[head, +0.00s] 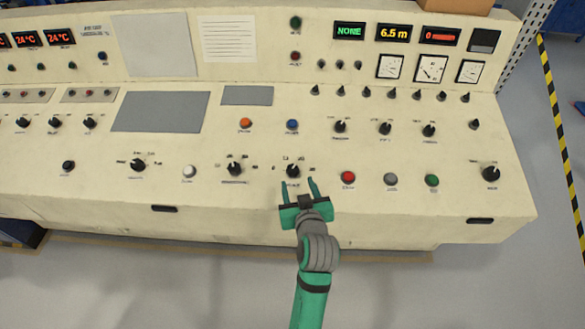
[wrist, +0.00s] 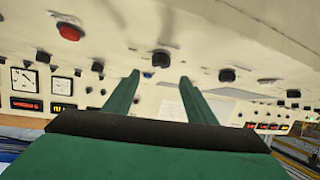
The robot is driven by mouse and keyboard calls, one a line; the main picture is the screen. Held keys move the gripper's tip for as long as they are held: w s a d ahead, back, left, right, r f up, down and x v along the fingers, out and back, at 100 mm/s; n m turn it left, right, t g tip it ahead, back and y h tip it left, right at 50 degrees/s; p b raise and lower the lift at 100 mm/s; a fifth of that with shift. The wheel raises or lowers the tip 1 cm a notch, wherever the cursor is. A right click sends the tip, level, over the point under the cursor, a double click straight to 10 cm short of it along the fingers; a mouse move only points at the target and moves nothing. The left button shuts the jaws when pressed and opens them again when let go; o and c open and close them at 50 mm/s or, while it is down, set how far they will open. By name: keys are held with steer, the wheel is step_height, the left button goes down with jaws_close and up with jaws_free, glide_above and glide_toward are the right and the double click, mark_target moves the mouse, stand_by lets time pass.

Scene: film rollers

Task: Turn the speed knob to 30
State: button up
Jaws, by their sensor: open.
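My gripper (head: 298,180) is open and empty at the front of the cream control panel. Its two green fingers point at a black knob (head: 292,171) with small markings around it, in the lower row. In the wrist view this knob (wrist: 162,58) shows between and beyond the fingertips, and no contact is visible. Another black knob (head: 235,169) with a marked scale sits to its left; it also shows in the wrist view (wrist: 227,75). The labels are too small to read, so I cannot tell which knob is the speed knob.
Red (head: 348,177), grey (head: 391,179) and green (head: 432,180) buttons lie right of the knob. A large black knob (head: 491,173) is at far right. Orange (head: 245,123) and blue (head: 292,124) buttons sit above. Displays read NONE (head: 349,31) and 6.5 m (head: 394,34).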

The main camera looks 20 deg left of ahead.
mark_target(293, 169)
steer(key=shift+w+a, duration=0.3)
steer(key=shift+w, duration=0.2)
steer(key=x, duration=1)
steer(key=shift+d+f, duration=0.1)
steer(key=shift+s, duration=0.1)
steer(key=c, duration=1)
